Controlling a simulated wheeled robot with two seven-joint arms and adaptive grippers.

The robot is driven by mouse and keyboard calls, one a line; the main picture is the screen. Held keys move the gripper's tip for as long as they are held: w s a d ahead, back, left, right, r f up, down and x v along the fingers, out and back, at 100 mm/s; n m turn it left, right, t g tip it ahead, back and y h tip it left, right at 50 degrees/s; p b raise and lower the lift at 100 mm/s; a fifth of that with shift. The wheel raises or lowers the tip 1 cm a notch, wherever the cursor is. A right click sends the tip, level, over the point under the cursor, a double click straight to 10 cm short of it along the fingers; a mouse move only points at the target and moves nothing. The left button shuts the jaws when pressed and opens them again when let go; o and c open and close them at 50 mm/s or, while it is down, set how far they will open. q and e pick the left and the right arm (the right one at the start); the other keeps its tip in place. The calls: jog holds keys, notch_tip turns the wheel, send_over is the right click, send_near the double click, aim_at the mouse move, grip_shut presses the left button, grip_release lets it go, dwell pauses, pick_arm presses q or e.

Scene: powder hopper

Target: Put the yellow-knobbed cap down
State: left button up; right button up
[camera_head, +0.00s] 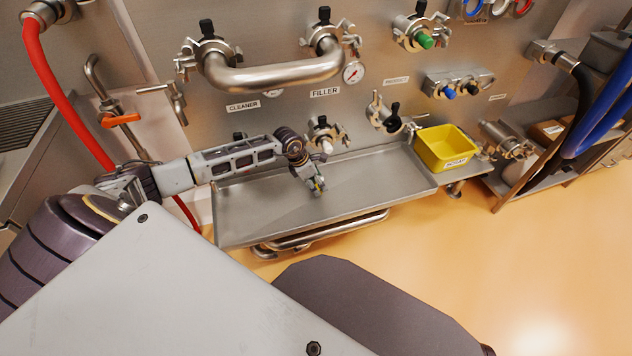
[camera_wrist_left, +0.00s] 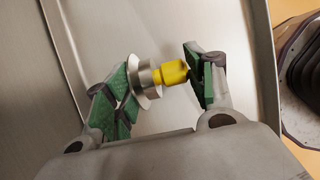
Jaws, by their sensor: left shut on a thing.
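The yellow-knobbed cap (camera_wrist_left: 150,78) is a steel disc with a short steel neck and a yellow knob. My left gripper (camera_wrist_left: 165,85) is shut on it in the left wrist view. The disc side is against the left green-padded finger and the knob end is at the right one. In the head view my left gripper (camera_head: 316,184) points down over the steel tray (camera_head: 375,180). The cap is too small there to make out well. I cannot tell whether it touches the tray. My right gripper is not in view.
A yellow bin (camera_head: 446,148) stands right of the tray on the same ledge. Pipe fittings and clamps, including a white-tipped one (camera_head: 327,143), stick out of the wall behind the tray. A red hose (camera_head: 62,95) hangs at left. The tray's right part is clear.

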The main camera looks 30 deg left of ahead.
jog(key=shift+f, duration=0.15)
pick_arm(q)
jog(key=o, duration=1.3)
jog(key=shift+f, duration=0.1)
jog(key=shift+s+a+r, duration=0.15)
jog(key=shift+s+r, duration=0.05)
jog(key=shift+r, duration=0.5)
jog(key=p+v, duration=0.2)
jog(key=v, duration=0.8)
jog(key=shift+s+a+r, duration=0.1)
jog(key=shift+r, duration=0.2)
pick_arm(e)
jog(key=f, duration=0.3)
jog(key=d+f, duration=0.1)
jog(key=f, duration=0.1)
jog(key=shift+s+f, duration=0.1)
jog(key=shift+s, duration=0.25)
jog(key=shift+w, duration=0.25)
